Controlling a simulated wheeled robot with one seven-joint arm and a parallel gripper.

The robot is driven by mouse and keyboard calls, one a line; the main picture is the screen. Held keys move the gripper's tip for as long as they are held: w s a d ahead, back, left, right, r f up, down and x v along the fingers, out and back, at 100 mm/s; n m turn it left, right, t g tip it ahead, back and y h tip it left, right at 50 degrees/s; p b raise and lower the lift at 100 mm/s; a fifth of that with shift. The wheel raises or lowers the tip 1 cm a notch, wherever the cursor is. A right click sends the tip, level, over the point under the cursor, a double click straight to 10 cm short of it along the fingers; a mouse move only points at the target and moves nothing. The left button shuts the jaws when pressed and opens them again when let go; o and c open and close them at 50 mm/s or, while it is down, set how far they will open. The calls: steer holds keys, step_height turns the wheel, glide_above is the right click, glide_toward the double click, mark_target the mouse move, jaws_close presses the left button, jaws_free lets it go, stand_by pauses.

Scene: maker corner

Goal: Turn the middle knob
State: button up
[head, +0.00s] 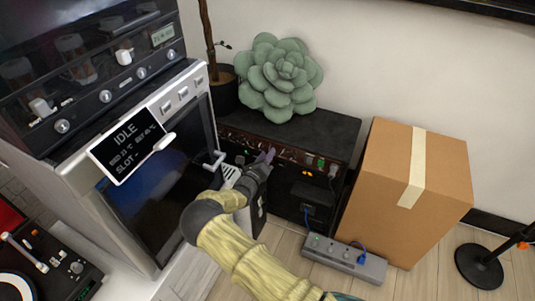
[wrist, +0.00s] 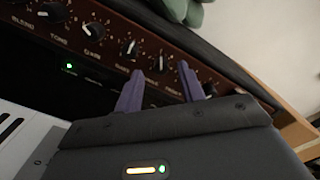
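A black amplifier-like box (head: 330,128) stands on the floor, with a row of knobs along its brown front panel. In the wrist view the brown panel (wrist: 110,38) runs diagonally, with several dark knobs marked by white pointer lines. My gripper (head: 267,156) is at this panel in the head view. In the wrist view its two purple fingers (wrist: 164,74) are spread apart, with a knob (wrist: 161,61) showing between them. I cannot tell whether they touch it. The right finger hides part of the panel. Which knob is the middle one is not clear.
A green succulent-shaped cushion (head: 280,77) sits on top of the box. A cardboard carton (head: 404,190) stands to the right, and a grey power strip (head: 345,259) lies on the floor in front. A white cabinet-like machine (head: 165,119) stands close on the left.

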steer(key=p+v, duration=0.3)
steer(key=v, duration=1.3)
steer(key=shift+p, duration=0.3)
steer(key=shift+d+r, duration=0.1)
steer(key=shift+d, duration=0.05)
steer(key=d+r+m+g+h, duration=0.3)
steer(key=d+m+g+h, duration=0.3)
steer(key=d+m, duration=0.5)
steer(key=s+d+r+m+g+y, duration=0.8)
steer(key=s+d+r+m+g, duration=0.25)
steer(key=s+d+m, duration=0.55)
steer(key=s+r+m+t+y, duration=0.2)
steer(key=s+r+m+y, duration=0.25)
steer(key=r+m, duration=0.7)
step_height(320, 180, up, 29)
steer(key=m+p, duration=0.2)
steer(key=p, duration=2.9)
steer(key=shift+p, duration=0.35)
